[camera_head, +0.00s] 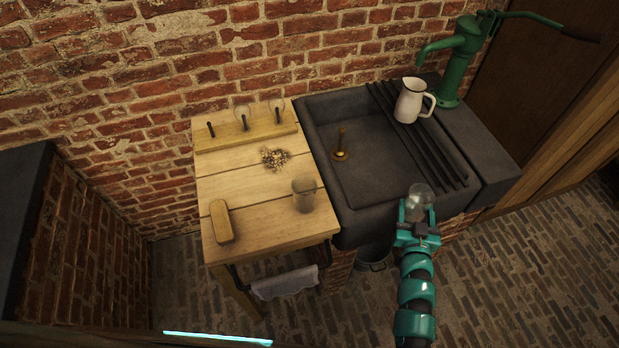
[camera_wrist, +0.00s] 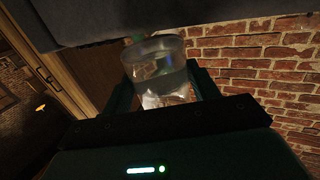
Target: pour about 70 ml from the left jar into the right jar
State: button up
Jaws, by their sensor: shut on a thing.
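My gripper (camera_head: 417,218) is shut on a clear glass jar (camera_head: 421,194), near the sink's front right edge in the head view. In the wrist view the held jar (camera_wrist: 158,58) stands between the fingers (camera_wrist: 165,90) with clear liquid in it. Its exact tilt is hard to tell. A second glass jar (camera_head: 304,195) stands upright on the wooden table, near its front right corner, to the left of my gripper and apart from it. I cannot tell whether this jar holds liquid.
The wooden table (camera_head: 240,180) bears a small pebbly heap (camera_head: 274,158), a wooden block (camera_head: 221,221) and a peg rack (camera_head: 246,131) with glass pieces. The dark sink (camera_head: 375,165) holds a brass plug (camera_head: 340,150). A white jug (camera_head: 411,101) and green pump (camera_head: 458,65) stand behind.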

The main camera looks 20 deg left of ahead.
jog(key=w+a+r+n+g+y+p, duration=0.1)
jog(key=a+r+n+y+p, duration=0.1)
jog(key=a, duration=0.8)
jog(key=w+a+r+n+g+y+p, duration=0.1)
jog(key=w+a+r+n+y+p, duration=0.1)
jog(key=a, duration=0.8)
notch_tip(320, 180, up, 2)
jog(key=n+y, duration=0.1)
jog(key=y, duration=0.2)
jog(key=shift+w+r+n+g+y+p, duration=0.2)
jog(key=shift+n+g+y+p, duration=0.1)
jog(key=shift+g+p, duration=0.1)
jog(key=shift+r, duration=0.1)
jog(key=a+n+y, duration=0.1)
jog(key=n, duration=0.3)
jog(key=s+r+n+p, duration=0.1)
jog(key=n, duration=0.3)
jog(key=s+a+n+t+y, duration=0.1)
jog(key=n, duration=0.2)
jog(key=shift+s+a+r+n+y+p, duration=0.15)
jog(key=shift+a+r+n+y+p, duration=0.15)
jog(key=shift+r+n, duration=0.1)
jog(key=shift+f+n, duration=0.25)
jog(key=shift+n, duration=0.55)
